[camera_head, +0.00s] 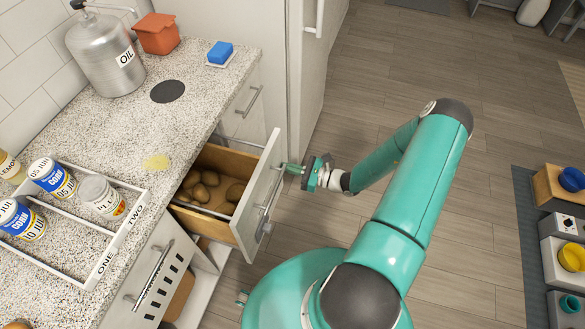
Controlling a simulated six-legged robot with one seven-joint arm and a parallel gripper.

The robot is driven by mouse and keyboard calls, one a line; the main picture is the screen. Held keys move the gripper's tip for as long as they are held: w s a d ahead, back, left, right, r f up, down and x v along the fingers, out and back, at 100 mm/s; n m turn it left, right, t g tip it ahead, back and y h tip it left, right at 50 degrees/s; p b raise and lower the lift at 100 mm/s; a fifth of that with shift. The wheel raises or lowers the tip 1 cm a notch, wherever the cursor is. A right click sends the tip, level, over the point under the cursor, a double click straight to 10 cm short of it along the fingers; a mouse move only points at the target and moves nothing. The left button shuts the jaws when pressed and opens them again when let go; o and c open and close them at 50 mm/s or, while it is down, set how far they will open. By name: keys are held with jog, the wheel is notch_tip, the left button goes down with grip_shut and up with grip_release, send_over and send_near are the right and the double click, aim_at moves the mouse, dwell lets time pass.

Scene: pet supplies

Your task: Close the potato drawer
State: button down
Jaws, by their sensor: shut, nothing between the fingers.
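The potato drawer (257,205) is pulled open from the cabinet under the counter, with a white front and wooden sides. Several brown potatoes (204,187) lie inside it. Its grey bar handle (268,205) runs along the outer side of the front. My gripper (285,168) is shut and empty, with its fingertips at the upper right end of the drawer front, by the handle's far end. I cannot tell whether the fingertips touch the front.
The speckled counter (135,150) holds an oil canister (105,55), an orange container (157,33), a blue sponge (220,52) and a white tray (85,277) with cans. A slotted lower cabinet front (152,280) stands left of the drawer.

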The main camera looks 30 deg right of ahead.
jog(key=x, duration=1.9)
jog(key=shift+w+a+f, duration=0.15)
jog(key=shift+w+a, duration=0.1)
jog(key=shift+a, duration=0.05)
jog(key=shift+w+a, duration=0.25)
jog(key=shift+a, duration=0.05)
